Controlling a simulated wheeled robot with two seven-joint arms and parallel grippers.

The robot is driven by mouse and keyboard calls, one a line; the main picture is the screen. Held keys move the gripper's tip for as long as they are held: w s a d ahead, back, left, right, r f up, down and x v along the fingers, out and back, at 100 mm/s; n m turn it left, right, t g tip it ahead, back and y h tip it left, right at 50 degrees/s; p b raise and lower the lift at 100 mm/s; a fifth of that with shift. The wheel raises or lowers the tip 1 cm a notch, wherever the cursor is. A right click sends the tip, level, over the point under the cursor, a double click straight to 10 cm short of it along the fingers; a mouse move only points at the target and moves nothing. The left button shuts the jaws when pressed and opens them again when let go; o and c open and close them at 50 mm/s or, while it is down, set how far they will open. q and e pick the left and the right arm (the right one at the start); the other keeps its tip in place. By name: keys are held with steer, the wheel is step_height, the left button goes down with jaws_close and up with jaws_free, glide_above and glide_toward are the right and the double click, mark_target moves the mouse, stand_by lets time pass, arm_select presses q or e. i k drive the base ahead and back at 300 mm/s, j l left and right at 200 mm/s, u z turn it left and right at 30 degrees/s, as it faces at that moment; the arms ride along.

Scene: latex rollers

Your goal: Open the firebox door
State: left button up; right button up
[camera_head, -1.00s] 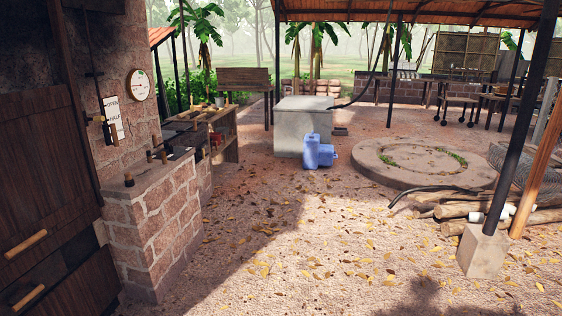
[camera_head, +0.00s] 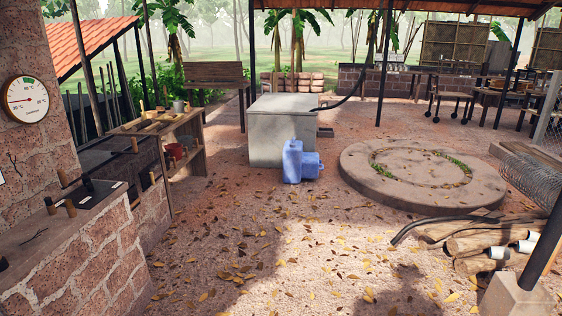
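I cannot make out a firebox door in the present view. A brick structure (camera_head: 95,245) stands at the lower left, with a dark metal plate (camera_head: 95,193) and several short wooden-handled pieces on its top. A brick wall (camera_head: 28,150) with a round dial thermometer (camera_head: 26,99) rises behind it at the left edge. Neither of my grippers is in view.
A wooden workbench (camera_head: 190,135) stands beyond the bricks. A concrete block (camera_head: 283,130) and blue jerrycans (camera_head: 293,161) are at the centre. A round stone slab (camera_head: 420,178), logs (camera_head: 480,243) and a post footing (camera_head: 515,295) lie right. Leaf-strewn ground (camera_head: 270,255) is open between.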

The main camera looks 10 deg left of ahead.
mark_target(88, 159)
steer(key=i, duration=0.75)
steer(key=i+l+u, duration=0.15)
steer(key=i, duration=1.35)
steer(key=i+j+u, duration=0.25)
steer(key=i+u, duration=0.2)
steer(key=i, duration=0.75)
steer(key=i+l+u, duration=0.15)
steer(key=i+u, duration=0.25)
steer(key=i, duration=0.8)
steer(key=i+u, duration=0.25)
steer(key=i+l+u, duration=0.2)
steer(key=i, duration=0.15)
steer(key=u, duration=1.3)
